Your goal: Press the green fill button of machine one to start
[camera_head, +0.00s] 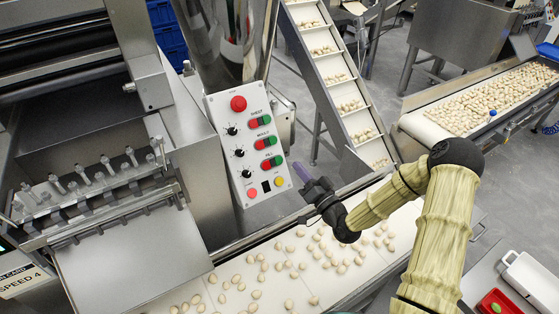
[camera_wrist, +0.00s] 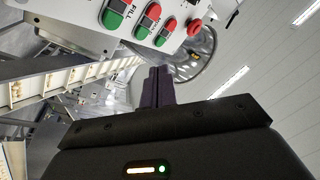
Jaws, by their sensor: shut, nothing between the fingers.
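The control panel (camera_head: 222,120) is a pale sloped plate with three labelled red and green button pairs. The green fill button (camera_head: 276,160) is in the lowest pair, beside its red partner. My gripper (camera_head: 297,168) is shut and empty, with its purple fingers pointing at the panel's lower right side, near the fill row. I cannot tell the gap in depth, but no contact shows.
A red mushroom button (camera_head: 238,103) tops the panel; black knobs line its left side. A conveyor with filled pasta (camera_head: 255,268) runs under my arm. An inclined cleated conveyor (camera_head: 335,65) rises behind. A steel hopper (camera_head: 225,35) stands behind the panel.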

